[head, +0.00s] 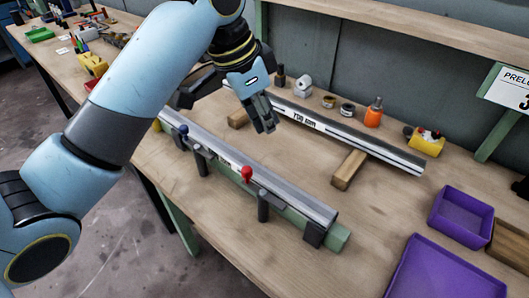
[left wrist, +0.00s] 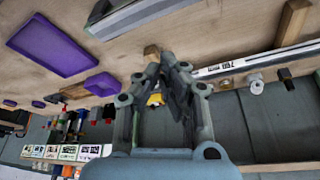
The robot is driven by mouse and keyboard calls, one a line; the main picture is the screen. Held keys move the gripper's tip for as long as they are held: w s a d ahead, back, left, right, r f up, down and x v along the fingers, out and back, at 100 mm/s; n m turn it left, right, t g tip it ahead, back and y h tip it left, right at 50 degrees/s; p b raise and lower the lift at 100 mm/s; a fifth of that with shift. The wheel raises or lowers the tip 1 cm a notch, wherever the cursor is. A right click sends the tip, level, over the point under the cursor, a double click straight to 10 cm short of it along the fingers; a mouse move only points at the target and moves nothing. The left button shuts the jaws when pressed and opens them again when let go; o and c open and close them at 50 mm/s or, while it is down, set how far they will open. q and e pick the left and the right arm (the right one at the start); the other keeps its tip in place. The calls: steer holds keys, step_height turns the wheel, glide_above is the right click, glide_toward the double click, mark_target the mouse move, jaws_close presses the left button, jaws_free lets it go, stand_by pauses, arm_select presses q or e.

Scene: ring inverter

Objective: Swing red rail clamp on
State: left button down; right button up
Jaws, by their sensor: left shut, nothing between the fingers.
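The red rail clamp's red knob (head: 247,174) stands up at the near edge of the grey near rail (head: 290,198). Whether its arm lies over the rail is too small to tell. A blue knob (head: 183,130) sits farther left along the same rail. My left gripper (head: 266,128) is shut and empty, above the table between the two rails, up and to the right of the red knob and apart from it. In the left wrist view its fingers (left wrist: 168,62) are together; the red knob is not visible there. My right gripper is not in view.
A far rail (head: 340,135) marked 700 mm rests on wooden blocks (head: 348,169). Behind it stand an orange bottle (head: 374,112), small metal parts and a yellow block (head: 426,143). Purple trays (head: 462,222) lie at the right. The table between the rails is mostly clear.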

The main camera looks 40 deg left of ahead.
arm_select(q)
steer(key=x, duration=1)
steer(key=s+a, duration=0.1)
steer(key=s+a+p, duration=0.1)
steer(key=s, duration=0.1)
steer(key=shift+s+a+f, duration=0.1)
steer(key=shift+s+a, duration=0.05)
steer(key=shift+s, duration=0.15)
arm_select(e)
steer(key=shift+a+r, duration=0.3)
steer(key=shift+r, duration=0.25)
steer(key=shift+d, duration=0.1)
